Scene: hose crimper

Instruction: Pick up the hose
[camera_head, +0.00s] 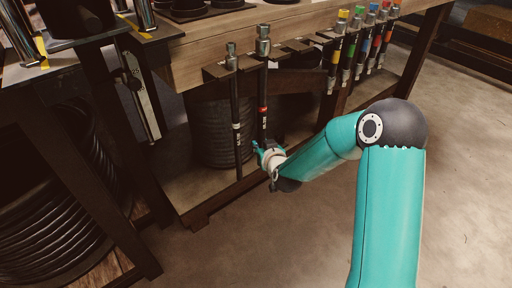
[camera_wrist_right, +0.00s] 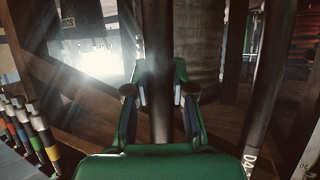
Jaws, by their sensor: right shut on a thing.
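In the right wrist view the hose (camera_wrist_right: 160,65) runs between the two fingers of the gripper (camera_wrist_right: 160,95). The hose's top hangs in its slot in the head view. My left gripper is not in view.
A second black hose (camera_head: 237,120) hangs just left; it also shows in the wrist view (camera_wrist_right: 267,85). Several colour-banded hoses (camera_head: 360,45) hang at the right. Coiled hose (camera_head: 45,235) fills the lower left. Table legs and a low shelf stand behind the gripper. The floor at right is clear.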

